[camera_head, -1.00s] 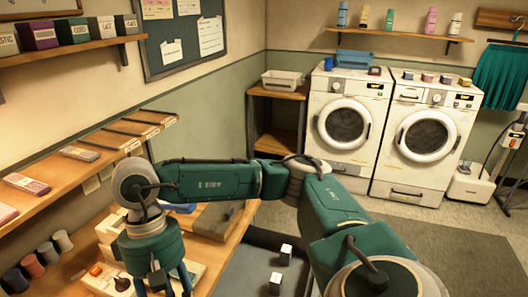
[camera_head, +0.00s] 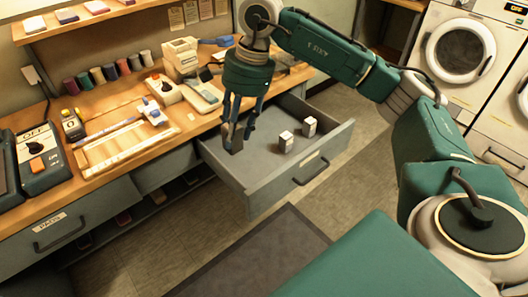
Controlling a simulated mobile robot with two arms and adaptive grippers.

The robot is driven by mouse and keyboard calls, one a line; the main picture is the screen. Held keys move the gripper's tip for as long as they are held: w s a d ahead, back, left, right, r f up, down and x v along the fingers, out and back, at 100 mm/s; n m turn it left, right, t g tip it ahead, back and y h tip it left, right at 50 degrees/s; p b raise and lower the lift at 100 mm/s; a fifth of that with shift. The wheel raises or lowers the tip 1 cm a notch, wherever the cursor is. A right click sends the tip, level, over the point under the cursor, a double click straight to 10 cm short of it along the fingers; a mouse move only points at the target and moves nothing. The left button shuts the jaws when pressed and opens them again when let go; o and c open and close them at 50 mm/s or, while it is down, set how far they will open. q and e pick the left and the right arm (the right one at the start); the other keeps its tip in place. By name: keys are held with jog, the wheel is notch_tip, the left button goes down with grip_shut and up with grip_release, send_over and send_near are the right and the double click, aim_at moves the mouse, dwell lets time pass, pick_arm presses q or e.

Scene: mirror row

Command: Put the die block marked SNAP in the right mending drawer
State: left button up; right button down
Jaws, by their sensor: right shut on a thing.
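An open grey drawer (camera_head: 262,183) juts out from the workbench, with a handle on its front. Two small blocks with white tops stand apart on its floor: one nearer the middle (camera_head: 286,142) and one farther right (camera_head: 309,127). Their markings are too small to read. My right gripper (camera_head: 237,132) points down over the left part of the drawer. It is shut on a dark block (camera_head: 234,140), whose marking I cannot read. I cannot tell whether the block touches the drawer floor. My left gripper is not in view.
A closed labelled drawer (camera_head: 62,228) is at the left. Washing machines (camera_head: 458,50) stand at the right.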

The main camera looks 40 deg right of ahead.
jog(key=w+d+f+m+t+h+b, duration=0.1)
jog(key=w+d+f+m+h+b, duration=0.15)
jog(key=w+d+m+b, duration=0.5)
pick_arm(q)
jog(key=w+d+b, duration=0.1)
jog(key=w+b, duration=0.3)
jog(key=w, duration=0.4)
pick_arm(e)
jog(key=m+h+b, duration=0.2)
jog(key=m, duration=0.9)
send_over(255, 170)
jog(key=s+a+f+x, duration=0.1)
jog(key=s+a+x, duration=0.15)
jog(key=x, duration=1.35)
pick_arm(q)
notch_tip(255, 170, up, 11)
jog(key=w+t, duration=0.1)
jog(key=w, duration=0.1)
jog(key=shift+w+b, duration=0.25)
jog(key=shift+b, duration=0.15)
pick_arm(e)
jog(key=shift+y, duration=0.25)
jog(key=shift+s+f, duration=0.15)
jog(key=shift+f, duration=1.15)
jog(key=shift+s+f, duration=0.1)
jog(key=shift+f, duration=1.2)
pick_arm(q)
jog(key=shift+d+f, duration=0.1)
